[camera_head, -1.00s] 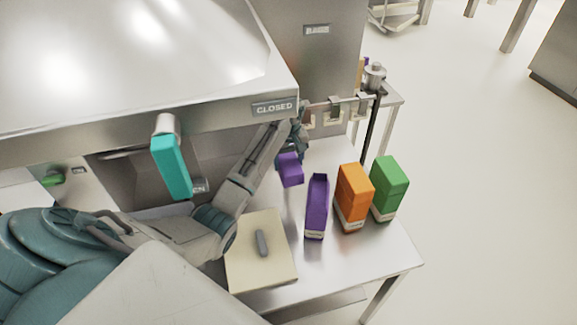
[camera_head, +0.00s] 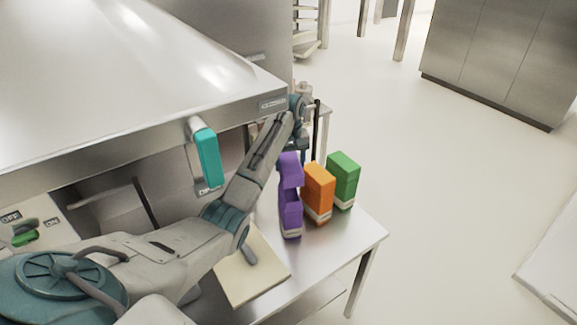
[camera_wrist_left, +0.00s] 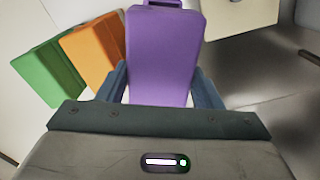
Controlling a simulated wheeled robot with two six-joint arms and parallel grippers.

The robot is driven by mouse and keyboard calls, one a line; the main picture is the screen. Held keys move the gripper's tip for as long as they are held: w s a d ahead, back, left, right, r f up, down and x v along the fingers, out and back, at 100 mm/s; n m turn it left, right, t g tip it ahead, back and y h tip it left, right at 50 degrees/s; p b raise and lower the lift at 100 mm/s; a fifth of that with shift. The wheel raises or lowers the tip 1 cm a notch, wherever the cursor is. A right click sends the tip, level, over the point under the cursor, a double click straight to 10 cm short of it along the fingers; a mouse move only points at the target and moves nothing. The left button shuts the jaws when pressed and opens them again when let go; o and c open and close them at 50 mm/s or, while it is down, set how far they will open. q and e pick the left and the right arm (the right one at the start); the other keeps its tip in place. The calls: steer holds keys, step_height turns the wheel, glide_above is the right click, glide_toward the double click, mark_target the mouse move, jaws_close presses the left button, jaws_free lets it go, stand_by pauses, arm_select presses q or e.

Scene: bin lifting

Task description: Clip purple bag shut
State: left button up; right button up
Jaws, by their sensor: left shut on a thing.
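The purple bag (camera_head: 291,218) stands upright on the steel table, left of the orange bag. My left gripper (camera_wrist_left: 160,82) is shut on a purple block-like piece (camera_wrist_left: 162,50), which looks like the clip. In the head view this purple piece (camera_head: 290,168) is above the bag's top and overlaps it. I cannot tell whether the two touch. In the head view my left gripper (camera_head: 301,145) is partly hidden by its arm and the piece. My right gripper is not in view.
An orange bag (camera_head: 318,190) and a green bag (camera_head: 343,178) stand close to the right. A steel hood (camera_head: 150,115) with a teal handle (camera_head: 208,158) overhangs the left. The table's front right corner is clear.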

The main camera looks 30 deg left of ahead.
arm_select(q)
steer(key=shift+f, duration=0.45)
steer(key=shift+w+f, duration=0.1)
steer(key=shift+f, duration=2.25)
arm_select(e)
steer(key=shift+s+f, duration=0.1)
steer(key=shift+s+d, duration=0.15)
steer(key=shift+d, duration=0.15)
arm_select(q)
steer(key=shift+f, duration=0.6)
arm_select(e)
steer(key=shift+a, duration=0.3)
arm_select(q)
steer(key=shift+f, duration=0.4)
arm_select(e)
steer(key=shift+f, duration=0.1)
